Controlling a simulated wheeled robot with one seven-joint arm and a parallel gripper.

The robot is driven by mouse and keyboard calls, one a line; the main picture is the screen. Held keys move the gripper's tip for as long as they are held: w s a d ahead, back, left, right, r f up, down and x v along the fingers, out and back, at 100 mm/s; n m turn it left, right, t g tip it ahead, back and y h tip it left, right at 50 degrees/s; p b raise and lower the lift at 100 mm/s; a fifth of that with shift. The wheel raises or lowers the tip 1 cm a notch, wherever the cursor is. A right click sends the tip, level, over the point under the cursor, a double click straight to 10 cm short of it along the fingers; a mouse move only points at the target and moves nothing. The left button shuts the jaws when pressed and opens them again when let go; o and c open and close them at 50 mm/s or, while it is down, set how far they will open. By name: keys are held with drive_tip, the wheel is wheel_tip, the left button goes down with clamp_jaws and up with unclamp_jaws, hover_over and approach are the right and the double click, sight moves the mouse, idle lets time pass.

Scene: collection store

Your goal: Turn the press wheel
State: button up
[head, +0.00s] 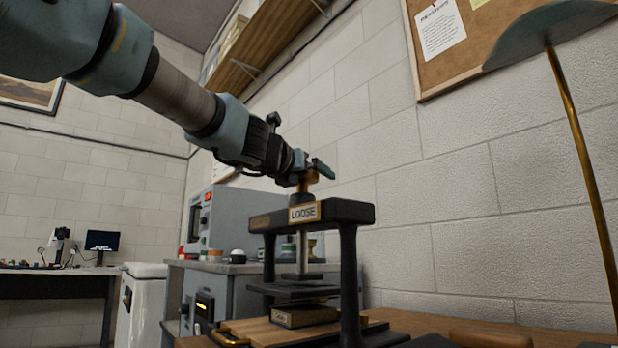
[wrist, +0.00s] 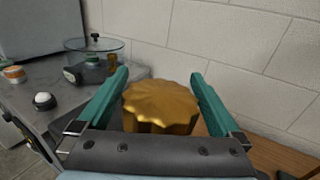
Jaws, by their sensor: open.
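The press (head: 352,215) is a black frame on the wooden bench, with a sign reading LOOSE on its crossbar. Its brass, scalloped press wheel (wrist: 160,104) fills the middle of the wrist view. In the head view only a little of the wheel (head: 313,187) shows above the crossbar, partly hidden by my gripper (head: 318,170). In the wrist view my gripper (wrist: 160,82) is open, with one green finger on each side of the wheel. I cannot tell whether the fingers touch it. A small labelled block (head: 300,317) lies under the press plate.
A lamp with a brass stem (head: 585,150) stands to the right of the press. A grey cabinet (head: 235,225) and a counter with small jars stand behind it on the left. A brick wall runs close behind the bench.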

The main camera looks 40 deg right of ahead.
drive_tip(key=shift+c, duration=0.2)
drive_tip(key=c, duration=1.2)
drive_tip(key=shift+o, duration=0.2)
